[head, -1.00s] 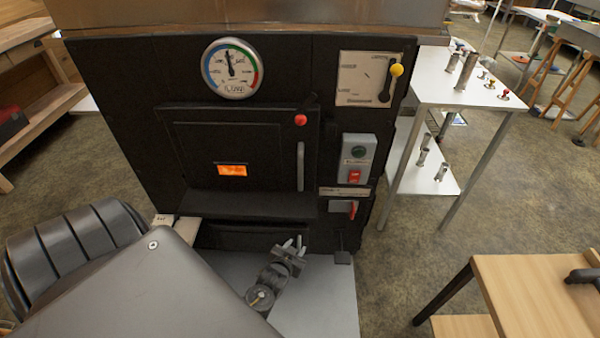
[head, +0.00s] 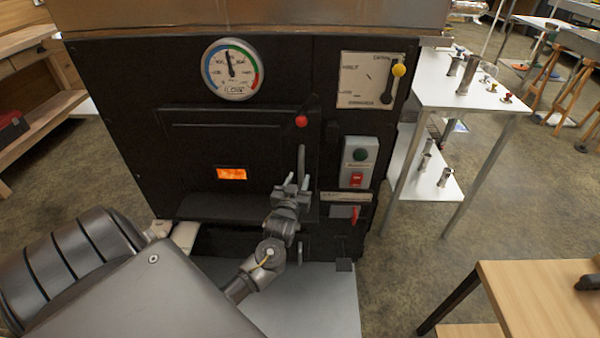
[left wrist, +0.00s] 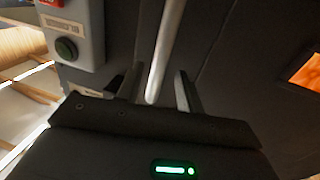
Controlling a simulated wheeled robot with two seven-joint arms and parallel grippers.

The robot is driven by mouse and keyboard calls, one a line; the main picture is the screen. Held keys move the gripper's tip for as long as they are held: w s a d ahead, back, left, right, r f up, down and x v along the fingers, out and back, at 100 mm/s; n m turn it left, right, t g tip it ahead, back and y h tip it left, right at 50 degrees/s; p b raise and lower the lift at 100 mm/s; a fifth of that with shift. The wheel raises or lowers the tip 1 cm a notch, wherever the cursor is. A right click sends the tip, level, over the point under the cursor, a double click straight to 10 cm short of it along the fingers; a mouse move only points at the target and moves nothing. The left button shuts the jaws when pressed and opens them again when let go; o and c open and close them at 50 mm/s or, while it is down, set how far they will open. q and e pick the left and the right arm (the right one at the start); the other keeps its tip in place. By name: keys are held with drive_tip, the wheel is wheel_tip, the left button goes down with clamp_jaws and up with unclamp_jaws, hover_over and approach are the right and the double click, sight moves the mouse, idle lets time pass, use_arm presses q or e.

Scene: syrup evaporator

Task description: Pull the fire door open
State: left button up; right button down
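The fire door (head: 200,150) is a black panel with a glowing orange window (head: 231,174); it looks shut. Its vertical grey bar handle (head: 301,160) is on the door's right side, with a red knob (head: 301,121) above it. My left gripper (head: 291,187) is open at the handle's lower end, which it partly hides in the head view. In the left wrist view, the handle (left wrist: 168,45) runs down between the two spread fingers (left wrist: 157,78). I see no finger pressed on it. My right gripper is out of view.
Right of the door are a grey switch box (head: 359,160), a red lever (head: 355,214) and a yellow-knobbed lever (head: 398,70). A round gauge (head: 232,69) is above. A white table (head: 440,85) and a wooden table (head: 530,300) stand to the right, with floor between.

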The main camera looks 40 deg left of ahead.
sight(300, 174)
use_arm(q)
drive_tip(key=shift+x, duration=2.05)
drive_tip(key=shift+c, duration=0.4)
clamp_jaws()
